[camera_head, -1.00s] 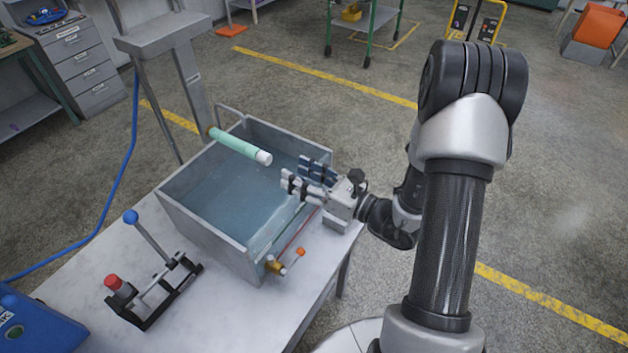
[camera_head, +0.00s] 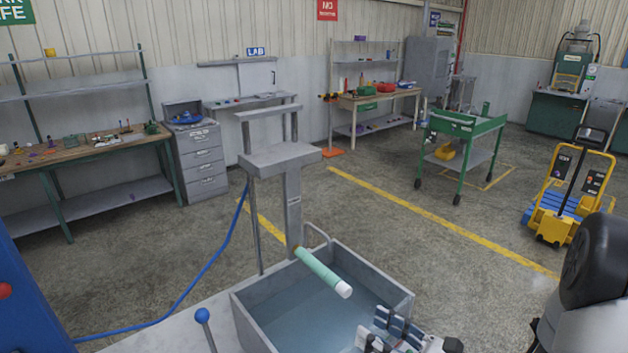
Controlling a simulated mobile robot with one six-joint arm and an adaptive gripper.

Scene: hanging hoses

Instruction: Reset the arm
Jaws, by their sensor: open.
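My gripper (camera_head: 392,333) is at the bottom of the head view, over the right front part of a grey water tank (camera_head: 264,319). Its fingers are apart, with nothing seen between them. Part of the gripper is cut off by the lower edge. My arm shows at the right edge. A green tube with a white end (camera_head: 322,272) sticks out over the tank from a grey post. The tube is apart from my gripper, up and to its left.
A blue-knobbed lever (camera_head: 203,316) stands left of the tank. A green cart (camera_head: 462,150) and a yellow trolley (camera_head: 567,195) stand farther back. Open floor lies between.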

